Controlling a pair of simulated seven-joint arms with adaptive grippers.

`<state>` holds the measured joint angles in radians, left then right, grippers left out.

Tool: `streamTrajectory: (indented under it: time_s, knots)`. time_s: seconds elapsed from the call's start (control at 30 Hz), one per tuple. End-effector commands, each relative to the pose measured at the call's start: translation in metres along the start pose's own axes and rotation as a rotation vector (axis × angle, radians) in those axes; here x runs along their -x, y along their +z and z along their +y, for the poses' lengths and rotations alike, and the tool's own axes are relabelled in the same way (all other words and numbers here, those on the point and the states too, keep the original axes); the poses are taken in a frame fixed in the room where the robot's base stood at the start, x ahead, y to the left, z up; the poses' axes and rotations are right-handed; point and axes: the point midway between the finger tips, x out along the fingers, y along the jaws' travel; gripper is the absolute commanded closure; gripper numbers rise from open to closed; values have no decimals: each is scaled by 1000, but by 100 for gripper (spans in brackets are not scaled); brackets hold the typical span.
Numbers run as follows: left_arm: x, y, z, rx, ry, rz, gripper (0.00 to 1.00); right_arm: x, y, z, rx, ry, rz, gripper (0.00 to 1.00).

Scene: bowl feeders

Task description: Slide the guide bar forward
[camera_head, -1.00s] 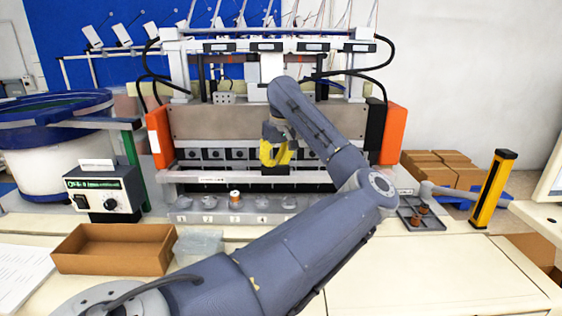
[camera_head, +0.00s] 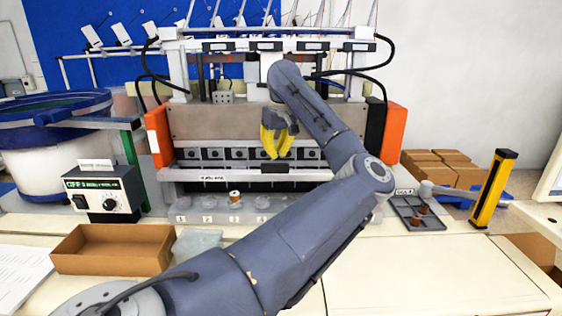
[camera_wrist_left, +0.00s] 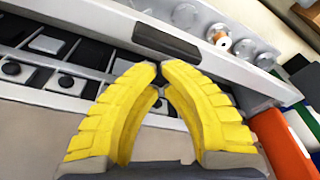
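The guide bar (camera_head: 228,177) is a pale horizontal rail across the front of the machine, with a short black handle block (camera_head: 275,168) at its middle. My left gripper (camera_head: 277,157) has yellow fingers and points down just behind and above the handle. In the left wrist view the fingertips (camera_wrist_left: 160,68) nearly meet, with nothing between them. The black handle (camera_wrist_left: 166,42) lies just beyond the tips on the bar (camera_wrist_left: 225,70); I cannot tell whether they touch. My right gripper is not in view.
A row of numbered clear cups (camera_head: 235,202), one holding a copper-coloured part, sits in front of the bar. Orange end blocks (camera_head: 393,135) flank the machine. A brown box (camera_head: 113,250), a control box (camera_head: 104,193), and a grey tray (camera_head: 418,222) are nearby.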

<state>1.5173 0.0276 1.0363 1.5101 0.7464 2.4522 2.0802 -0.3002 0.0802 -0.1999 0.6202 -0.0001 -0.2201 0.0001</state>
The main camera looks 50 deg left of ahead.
Motion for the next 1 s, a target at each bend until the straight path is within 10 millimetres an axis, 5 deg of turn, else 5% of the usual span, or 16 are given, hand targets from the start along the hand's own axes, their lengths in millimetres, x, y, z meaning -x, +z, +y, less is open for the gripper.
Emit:
streamTrajectory:
  time_s: [0.5, 1.0]
  knots:
    - [43, -9, -1, 1, 0, 3, 100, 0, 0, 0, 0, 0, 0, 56]
    - [49, -10, -1, 1, -1, 3, 100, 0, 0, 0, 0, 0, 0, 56]
